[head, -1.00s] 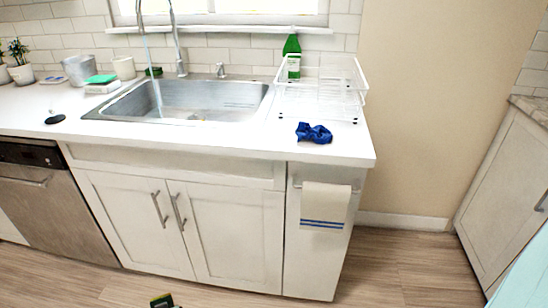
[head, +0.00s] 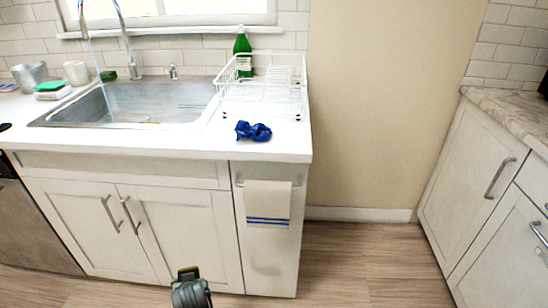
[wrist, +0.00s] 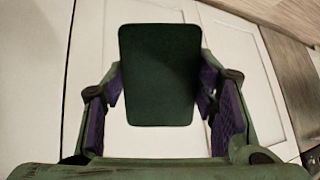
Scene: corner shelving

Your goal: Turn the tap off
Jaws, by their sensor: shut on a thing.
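The tap (head: 127,42) is a tall curved silver faucet behind the sink (head: 160,100). A thin bluish stream of water (head: 95,62) falls from its spout into the basin. The top of the tap is cut off by the picture edge. My gripper (head: 190,291) is low in front of the white cabinet doors, well below the counter and far from the tap. In the wrist view my gripper (wrist: 161,88) has its purple pads on both sides of a dark green, flat, rounded block (wrist: 160,70) and holds it.
A blue crumpled cloth (head: 253,131), a white dish rack (head: 262,95) and a green bottle (head: 242,52) are right of the sink. A towel (head: 267,203) hangs on the cabinet end. Cups and a sponge stand left. Wooden floor (head: 345,265) is clear at right.

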